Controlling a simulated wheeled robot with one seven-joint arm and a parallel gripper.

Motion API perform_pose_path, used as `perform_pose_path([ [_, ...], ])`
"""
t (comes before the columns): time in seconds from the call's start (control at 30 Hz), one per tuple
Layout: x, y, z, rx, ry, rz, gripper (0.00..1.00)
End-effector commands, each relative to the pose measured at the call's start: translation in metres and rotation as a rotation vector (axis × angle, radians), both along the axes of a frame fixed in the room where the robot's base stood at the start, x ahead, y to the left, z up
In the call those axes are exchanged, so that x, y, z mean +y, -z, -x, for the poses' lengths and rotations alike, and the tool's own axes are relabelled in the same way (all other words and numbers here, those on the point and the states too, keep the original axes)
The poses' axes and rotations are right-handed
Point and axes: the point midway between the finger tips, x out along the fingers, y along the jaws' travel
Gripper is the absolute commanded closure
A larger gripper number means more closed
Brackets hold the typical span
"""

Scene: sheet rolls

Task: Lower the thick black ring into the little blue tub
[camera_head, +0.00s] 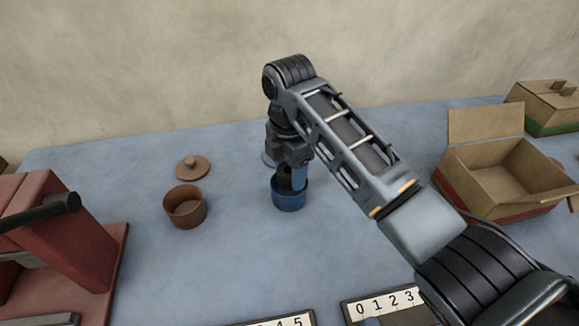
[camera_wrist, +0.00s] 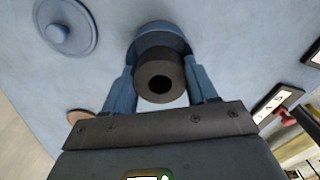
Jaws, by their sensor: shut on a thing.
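My gripper (camera_head: 292,183) points down at the small blue tub (camera_head: 288,200) and is shut on the thick black ring (camera_wrist: 160,76). In the wrist view, the ring sits between the two blue fingers, its round hole facing the camera. The tub's blue rim (camera_wrist: 157,40) curves around the far side of the ring. The ring is at the tub's mouth; I cannot tell how far it reaches inside. In the head view, my gripper hides most of the ring.
A blue lid (camera_wrist: 68,28) lies behind the tub. A brown tub (camera_head: 185,212) and its brown lid (camera_head: 193,168) stand to the left. An open cardboard box (camera_head: 490,205) is at the right. Number strips (camera_head: 384,302) lie at the front. A red stand (camera_head: 62,235) is far left.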

Motion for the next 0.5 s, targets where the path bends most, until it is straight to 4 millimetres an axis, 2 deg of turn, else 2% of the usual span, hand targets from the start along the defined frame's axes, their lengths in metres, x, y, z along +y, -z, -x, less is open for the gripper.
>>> perform_pose_path([
  [0.5, 0.0002, 0.0032, -0.0001, -0.001, 0.0, -0.001, 0.74],
])
